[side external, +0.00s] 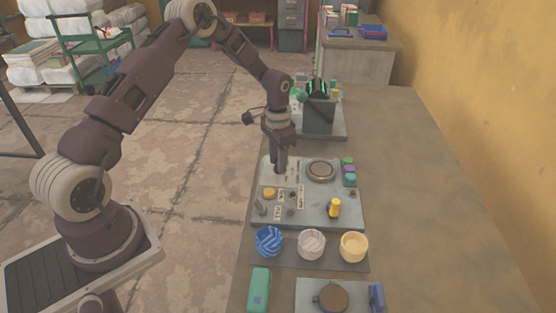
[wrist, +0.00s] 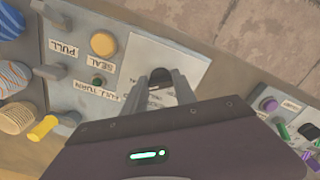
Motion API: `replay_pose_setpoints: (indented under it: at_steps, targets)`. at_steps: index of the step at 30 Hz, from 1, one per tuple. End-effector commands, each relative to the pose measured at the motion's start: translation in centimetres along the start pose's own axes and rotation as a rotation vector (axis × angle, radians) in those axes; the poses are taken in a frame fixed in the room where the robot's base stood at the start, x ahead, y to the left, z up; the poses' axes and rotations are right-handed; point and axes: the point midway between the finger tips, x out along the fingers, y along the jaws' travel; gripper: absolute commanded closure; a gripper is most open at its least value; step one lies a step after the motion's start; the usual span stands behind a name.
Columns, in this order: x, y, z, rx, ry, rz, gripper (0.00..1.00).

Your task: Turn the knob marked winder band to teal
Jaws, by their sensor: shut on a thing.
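My gripper (side external: 281,165) is lowered onto the left rear of the grey control panel (side external: 318,219). In the wrist view, its two fingers (wrist: 164,84) are shut on a small dark knob (wrist: 160,75) that stands on a pale plate (wrist: 190,66). The fingers cover much of the knob, and its pointer cannot be made out. I see no readable winder band label or teal mark beside it. In the side view the knob is hidden by the gripper.
The panel carries a yellow-orange button (wrist: 103,43) by a SEAL label, levers, a yellow handle (side external: 334,208) and a round plate (side external: 321,170). Three bowls (side external: 311,244) stand in front. A dark machine (side external: 319,115) stands behind. The bench's right side is clear.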

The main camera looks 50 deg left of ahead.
Motion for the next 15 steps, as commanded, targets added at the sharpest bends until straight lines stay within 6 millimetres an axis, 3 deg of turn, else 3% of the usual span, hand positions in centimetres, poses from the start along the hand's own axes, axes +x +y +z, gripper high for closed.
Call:
replay_pose_setpoints:
  at_steps: [7, 8, 9, 11, 15]
  targets:
    - [-0.10, -0.04, -0.08, 0.002, 0.003, -0.002, 1.00]
    - [-0.10, -0.04, -0.08, 0.002, 0.003, -0.002, 0.61]
    - [-0.09, -0.03, -0.07, 0.002, 0.002, -0.002, 0.54]
    - [-0.07, -0.03, -0.06, 0.001, 0.002, -0.001, 0.45]
    - [-0.04, -0.02, -0.04, 0.001, 0.001, -0.001, 0.45]
